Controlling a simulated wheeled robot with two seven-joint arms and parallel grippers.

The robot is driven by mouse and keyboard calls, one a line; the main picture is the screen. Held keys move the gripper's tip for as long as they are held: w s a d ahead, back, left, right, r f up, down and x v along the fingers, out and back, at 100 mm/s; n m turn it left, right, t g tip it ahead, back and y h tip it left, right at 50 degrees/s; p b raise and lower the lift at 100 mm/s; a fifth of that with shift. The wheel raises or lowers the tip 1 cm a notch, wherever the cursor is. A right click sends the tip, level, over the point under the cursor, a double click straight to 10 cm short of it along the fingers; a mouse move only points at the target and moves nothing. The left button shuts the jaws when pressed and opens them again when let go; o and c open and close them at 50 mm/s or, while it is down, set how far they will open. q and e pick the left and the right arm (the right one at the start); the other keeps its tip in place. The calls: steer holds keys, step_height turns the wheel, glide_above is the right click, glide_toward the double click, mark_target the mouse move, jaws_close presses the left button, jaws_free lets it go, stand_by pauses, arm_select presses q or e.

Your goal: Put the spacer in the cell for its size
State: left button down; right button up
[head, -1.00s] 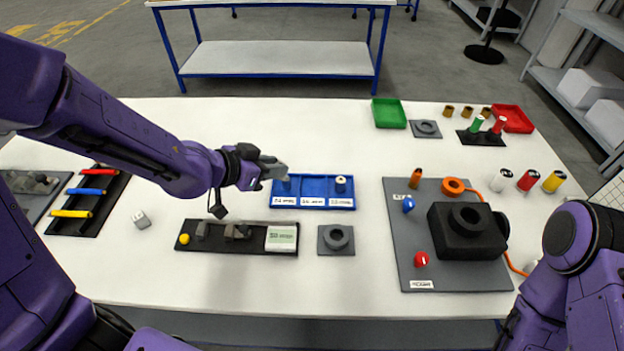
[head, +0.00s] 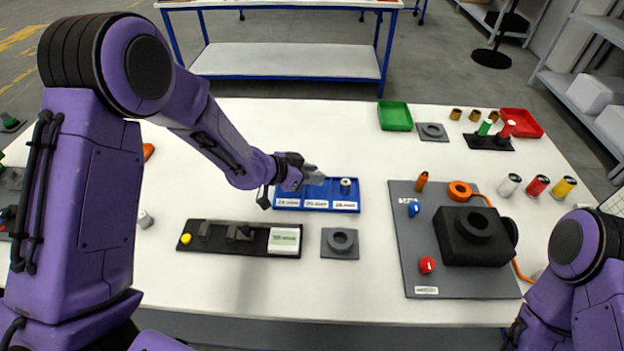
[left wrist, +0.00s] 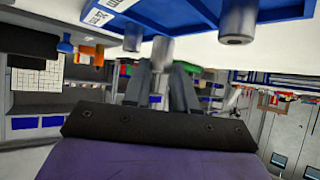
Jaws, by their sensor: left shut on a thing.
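The blue tray (head: 318,196) has three cells in a row, each with a white label at the front that I cannot read surely. A white-topped cylinder (head: 346,183) stands in its right cell. My left gripper (head: 316,176) is over the middle part of the tray in the head view. In the left wrist view my left gripper (left wrist: 165,72) is shut on a grey cylindrical spacer (left wrist: 162,50). The tray (left wrist: 185,12) is at the top there, with a larger grey cylinder (left wrist: 238,22) and a bluish one (left wrist: 133,38). My right gripper is out of view.
A grey panel (head: 440,280) with a black housing stands to the right. The table behind the tray is clear.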

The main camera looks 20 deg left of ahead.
arm_select(q)
step_height(320, 180, down, 3)
steer(key=shift+r, duration=0.2)
steer(key=shift+f, duration=0.1)
steer(key=c, duration=0.9)
jaws_free()
